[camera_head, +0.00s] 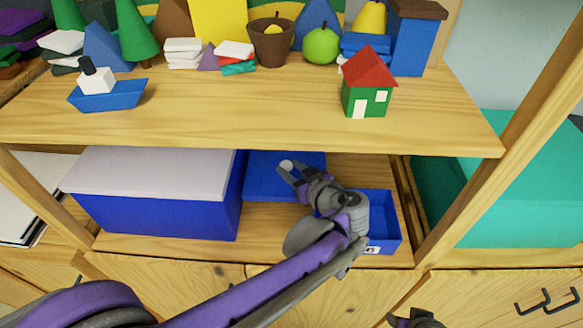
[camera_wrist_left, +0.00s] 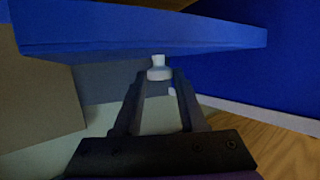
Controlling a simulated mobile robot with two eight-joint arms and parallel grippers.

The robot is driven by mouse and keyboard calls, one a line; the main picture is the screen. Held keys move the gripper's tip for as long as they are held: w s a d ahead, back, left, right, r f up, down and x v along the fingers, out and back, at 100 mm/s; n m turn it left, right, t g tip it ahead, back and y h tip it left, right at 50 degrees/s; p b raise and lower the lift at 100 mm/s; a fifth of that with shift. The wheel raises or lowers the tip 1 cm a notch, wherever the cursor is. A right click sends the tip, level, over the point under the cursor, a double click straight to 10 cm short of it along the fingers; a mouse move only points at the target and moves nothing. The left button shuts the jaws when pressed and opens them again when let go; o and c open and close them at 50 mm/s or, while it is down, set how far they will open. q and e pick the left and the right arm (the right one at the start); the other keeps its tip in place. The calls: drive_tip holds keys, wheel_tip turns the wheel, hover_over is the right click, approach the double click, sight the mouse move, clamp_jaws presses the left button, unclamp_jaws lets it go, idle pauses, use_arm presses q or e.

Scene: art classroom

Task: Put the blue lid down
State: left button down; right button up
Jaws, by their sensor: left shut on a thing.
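The blue lid (camera_head: 268,187) is a flat blue panel with a small pale knob. It is on the lower shelf level, between the lidded blue box and the open blue box. My left gripper (camera_head: 287,170) reaches in from below and is shut on the lid's knob. In the left wrist view, the fingers (camera_wrist_left: 157,82) close around the white knob, and the blue lid (camera_wrist_left: 120,28) spans the top. Whether the lid touches the shelf is unclear. Part of my right gripper (camera_head: 414,319) shows at the bottom edge; its fingertips are not clear.
An open blue box (camera_head: 387,232) with a label stands right of the lid, partly behind my arm. A blue box with a pale top (camera_head: 160,200) stands left. The upper shelf (camera_head: 240,112) overhangs, carrying a toy boat (camera_head: 108,95) and a toy house (camera_head: 367,88).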

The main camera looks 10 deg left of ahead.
use_arm(q)
drive_tip(key=shift+f, duration=0.2)
drive_tip(key=shift+c, duration=2.3)
unclamp_jaws()
drive_tip(key=shift+r, duration=0.1)
drive_tip(key=shift+r, duration=0.35)
drive_tip(key=p+v, duration=0.1)
drive_tip(key=v, duration=1.1)
drive_tip(key=shift+r, duration=0.15)
